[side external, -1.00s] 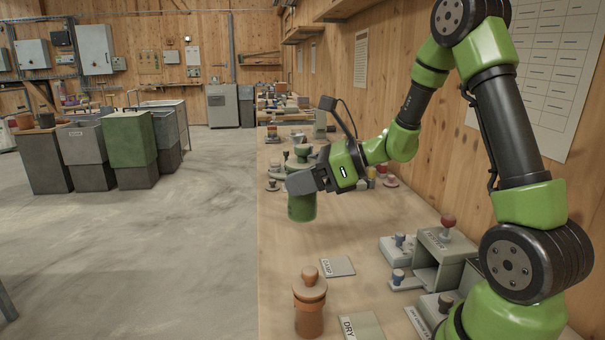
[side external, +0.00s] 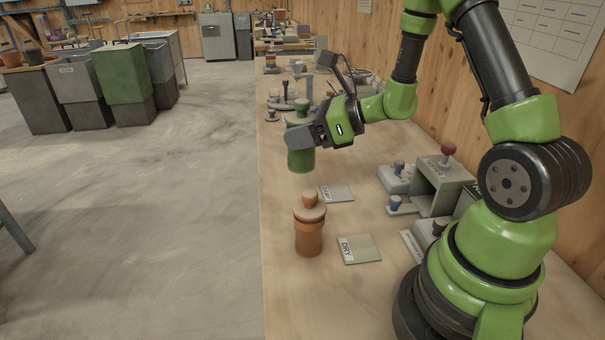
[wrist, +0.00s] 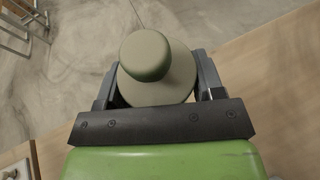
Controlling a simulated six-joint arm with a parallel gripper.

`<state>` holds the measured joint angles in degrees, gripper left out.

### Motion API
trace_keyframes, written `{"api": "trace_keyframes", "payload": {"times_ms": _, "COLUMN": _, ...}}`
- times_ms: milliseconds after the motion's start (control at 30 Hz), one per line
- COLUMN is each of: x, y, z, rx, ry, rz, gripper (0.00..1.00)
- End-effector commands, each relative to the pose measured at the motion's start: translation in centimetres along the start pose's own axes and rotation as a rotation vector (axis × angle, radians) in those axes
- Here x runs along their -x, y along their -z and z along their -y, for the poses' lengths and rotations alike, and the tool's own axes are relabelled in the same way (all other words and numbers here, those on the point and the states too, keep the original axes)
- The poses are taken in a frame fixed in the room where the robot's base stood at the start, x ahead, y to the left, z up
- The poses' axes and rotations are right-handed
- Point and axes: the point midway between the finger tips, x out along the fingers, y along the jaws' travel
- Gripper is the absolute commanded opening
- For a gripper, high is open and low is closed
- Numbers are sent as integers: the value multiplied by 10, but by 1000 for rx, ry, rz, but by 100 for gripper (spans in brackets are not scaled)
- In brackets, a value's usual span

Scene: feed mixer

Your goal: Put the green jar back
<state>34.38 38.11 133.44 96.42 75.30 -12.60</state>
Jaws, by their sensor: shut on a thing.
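The green jar (side external: 301,159) has a green body and a lid with a round knob. My gripper (side external: 303,138) is shut on it near the top and holds it upright, apparently above the bench. In the wrist view the jar's pale lid and knob (wrist: 147,57) show between the two fingers (wrist: 158,88). A mat marked DAMP (side external: 337,193) lies on the bench to the right of and nearer than the jar. An orange jar (side external: 309,232) with a knobbed lid stands nearer the camera, beside a mat marked DRY (side external: 359,249).
A grey box with a red-knobbed lever (side external: 445,180) and small blue-knobbed devices (side external: 397,176) stand on the right of the bench. More items crowd the bench (side external: 290,280) beyond my gripper. The bench's left edge is close to the jars.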

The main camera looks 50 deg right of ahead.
Motion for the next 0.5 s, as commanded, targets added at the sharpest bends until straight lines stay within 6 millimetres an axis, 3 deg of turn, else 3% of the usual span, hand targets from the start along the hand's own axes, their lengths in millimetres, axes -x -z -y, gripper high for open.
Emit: {"api": "trace_keyframes", "payload": {"times_ms": 500, "x": -28, "y": 74, "z": 1, "rx": -16, "ry": 51, "rz": -13, "gripper": 41}}
